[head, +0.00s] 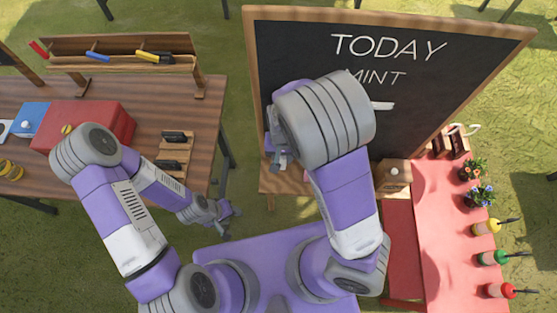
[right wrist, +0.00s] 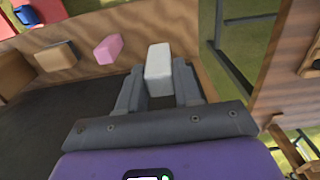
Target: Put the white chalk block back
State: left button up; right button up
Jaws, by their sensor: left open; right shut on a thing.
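The white chalk block (right wrist: 158,66) is between the fingers of my right gripper (right wrist: 158,90) in the right wrist view. My right gripper is shut on it, over or at the wooden ledge (right wrist: 205,70) of the chalkboard (head: 390,65); I cannot tell whether the block touches the ledge. In the head view my right gripper (head: 281,150) is at the board's lower left, partly hidden by my arm, and the white block cannot be made out there. My left gripper (head: 210,213) is open and empty, low beside the wooden table on the left.
A pink block (right wrist: 107,49) and a wood-backed eraser (right wrist: 56,56) lie along the ledge beside the white block. A wooden table (head: 95,92) with a red box (head: 85,128) stands left. A red table (head: 448,240) with flower pots and bottles stands right.

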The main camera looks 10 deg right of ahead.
aim_at(283, 165)
jog(key=f, duration=0.1)
jog(key=f+b, duration=0.1)
jog(key=f, duration=0.3)
jog(key=shift+s+b, duration=0.3)
jog(key=shift+s, duration=0.05)
notch_tip(283, 165, down, 4)
jog(key=shift+f+b, duration=0.15)
jog(key=shift+b, duration=0.55)
jog(key=o, duration=1)
jog(key=shift+w, duration=0.1)
notch_tip(283, 165, up, 12)
jog(key=p, duration=0.4)
